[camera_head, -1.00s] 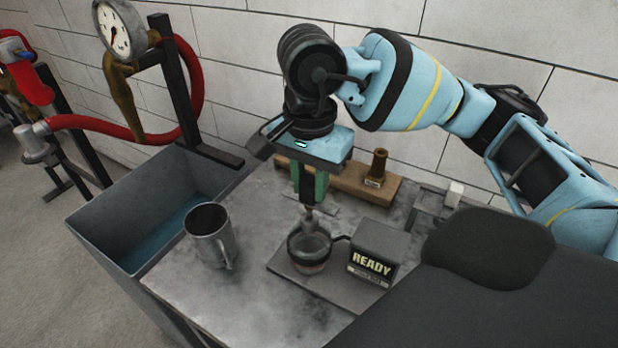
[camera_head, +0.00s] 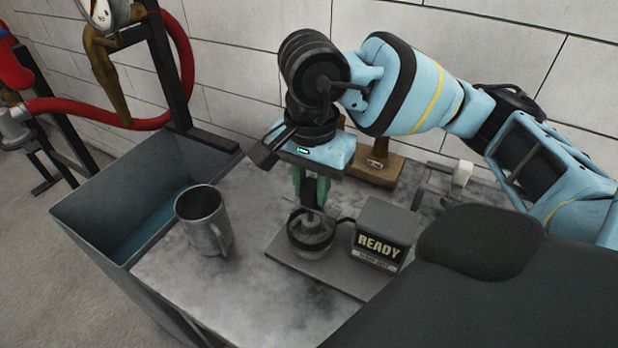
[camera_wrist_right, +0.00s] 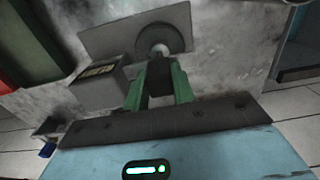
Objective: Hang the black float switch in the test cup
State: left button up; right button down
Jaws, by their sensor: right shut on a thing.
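The test cup (camera_head: 312,250) is a small clear cup with a dark rim on a grey plate (camera_head: 350,287), beside a box marked READY (camera_head: 381,240). My right gripper (camera_head: 313,203) points down with green fingers right over the cup mouth. It is shut on a dark piece, which I take to be the black float switch (camera_wrist_right: 160,75). In the head view the fingers mostly hide it, and its lower end reaches the cup's mouth. I cannot tell whether it touches the rim. In the right wrist view the cup (camera_wrist_right: 163,38) lies just beyond the fingers. My left gripper is not in view.
A metal mug (camera_head: 203,222) stands to the left on the bench (camera_head: 215,290). A grey tank (camera_head: 95,235) with water is at the bench's left side. A wooden block (camera_head: 375,172) with a brass fitting stands behind my gripper. The front left of the bench is clear.

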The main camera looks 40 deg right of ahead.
jog(key=shift+f+b, duration=0.95)
jog(key=shift+f, duration=0.55)
jog(key=c, duration=1.1)
grip_release()
jog(key=shift+r, duration=0.5)
notch_tip(320, 180, up, 7)
jog(key=shift+f+p, duration=0.1)
jog(key=shift+p, duration=0.4)
